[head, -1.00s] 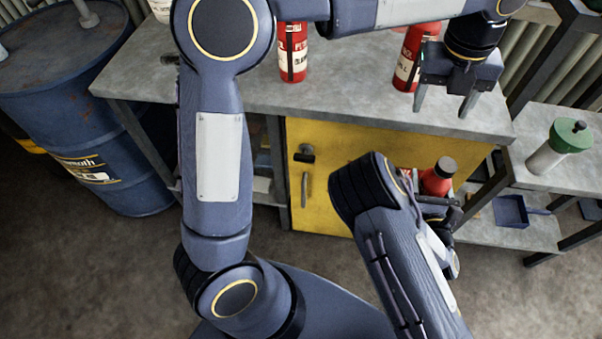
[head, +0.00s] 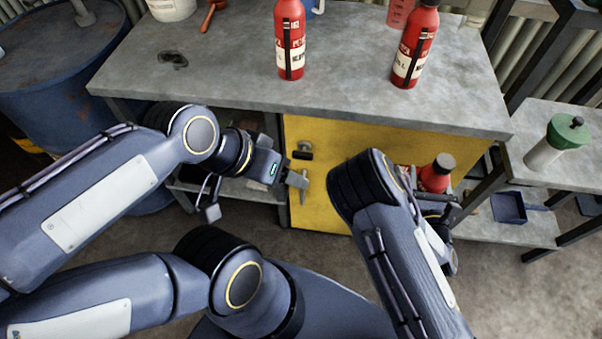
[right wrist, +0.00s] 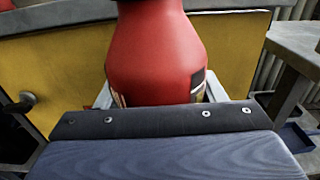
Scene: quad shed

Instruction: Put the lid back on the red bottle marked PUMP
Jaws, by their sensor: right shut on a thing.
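My right gripper (head: 436,203) is shut on a red bottle (head: 434,180) in front of the yellow cabinet door. The bottle has a dark top (head: 445,161) and is roughly upright. In the right wrist view the red bottle (right wrist: 157,55) fills the middle, with its label mostly hidden and its top cut off. Two more red bottles stand on the bench, one at the middle (head: 290,42) and one to its right (head: 416,45). I cannot read PUMP on any of them. My left gripper (head: 255,196) is open and empty, left of the cabinet handle.
The grey bench (head: 220,75) carries a dark flat thing (head: 173,60), a white tub (head: 172,8) and a red-handled tool (head: 210,15). The bench's middle is mostly clear.

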